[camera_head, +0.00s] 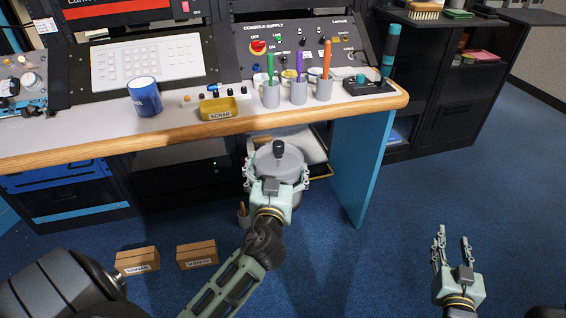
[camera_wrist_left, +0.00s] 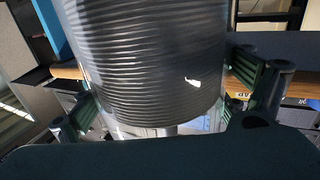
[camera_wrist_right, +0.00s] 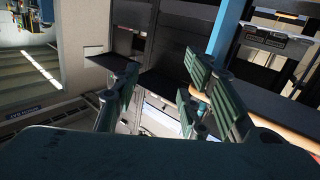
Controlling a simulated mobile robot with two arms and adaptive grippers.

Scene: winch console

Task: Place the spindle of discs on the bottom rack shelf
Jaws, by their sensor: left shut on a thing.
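The spindle of discs (camera_head: 285,162) is a grey cylinder with a round lid and a black knob on top. It hangs upright in front of the desk, below the worktop edge. My left gripper (camera_head: 276,172) is shut around its sides. In the left wrist view its ridged stack (camera_wrist_left: 145,60) fills the middle between the fingers. A dark rack (camera_head: 440,95) with shelves stands right of the desk; its lower shelf holds a bluish item (camera_head: 402,130). My right gripper (camera_head: 452,240) is open and empty over the carpet at the lower right.
The desk (camera_head: 120,142) carries a blue mug (camera_head: 145,96), a yellow scrap tray (camera_head: 220,108) and several pen cups. A blue side panel (camera_head: 361,165) stands between the spindle and the rack. Two small boxes (camera_head: 197,255) sit on the floor. The carpet at right is clear.

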